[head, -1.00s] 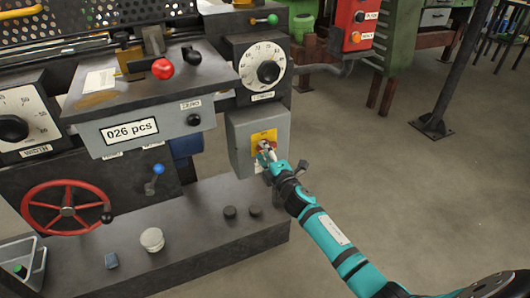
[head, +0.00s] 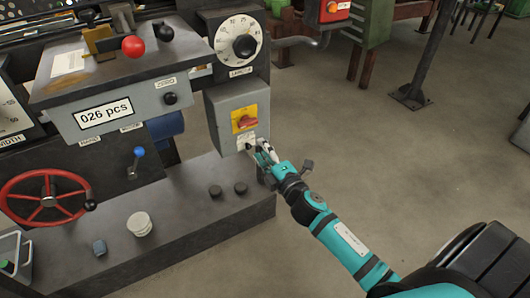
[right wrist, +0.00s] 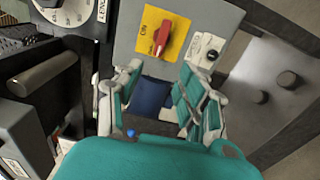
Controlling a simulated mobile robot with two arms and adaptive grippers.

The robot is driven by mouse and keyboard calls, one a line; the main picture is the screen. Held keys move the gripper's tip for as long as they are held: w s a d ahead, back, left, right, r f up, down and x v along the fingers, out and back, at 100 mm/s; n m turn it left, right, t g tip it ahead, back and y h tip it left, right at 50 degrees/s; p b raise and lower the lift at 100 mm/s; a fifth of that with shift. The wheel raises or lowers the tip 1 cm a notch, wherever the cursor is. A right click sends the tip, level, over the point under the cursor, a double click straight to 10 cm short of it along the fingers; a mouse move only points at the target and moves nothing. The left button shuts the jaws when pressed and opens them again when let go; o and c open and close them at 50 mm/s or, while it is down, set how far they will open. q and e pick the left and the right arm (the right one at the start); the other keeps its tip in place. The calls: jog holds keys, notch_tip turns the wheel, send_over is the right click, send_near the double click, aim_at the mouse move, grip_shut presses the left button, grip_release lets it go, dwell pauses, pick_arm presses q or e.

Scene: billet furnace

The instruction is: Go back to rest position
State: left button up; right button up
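My right gripper (head: 262,152) is at the front of the grey switch box (head: 224,105), below and right of the red rotary switch (head: 246,121) on its yellow plate. In the right wrist view the gripper (right wrist: 160,72) is open, with a wide empty gap between its two teal and grey fingers. The red switch (right wrist: 161,36) stands clear beyond the fingertips, and a small black knob on a white plate (right wrist: 207,50) is near the right fingertip. I cannot tell whether that finger touches the box. My left gripper is not in view.
The machine's grey base ledge (head: 175,235) lies below the gripper. A red handwheel (head: 45,197), a blue-knobbed lever (head: 138,153) and a counter box reading 026 pcs (head: 115,122) are to the left. Open floor (head: 350,120) lies to the right, with a dark post (head: 430,60) beyond.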

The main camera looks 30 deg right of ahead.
jog(key=shift+s, duration=0.4)
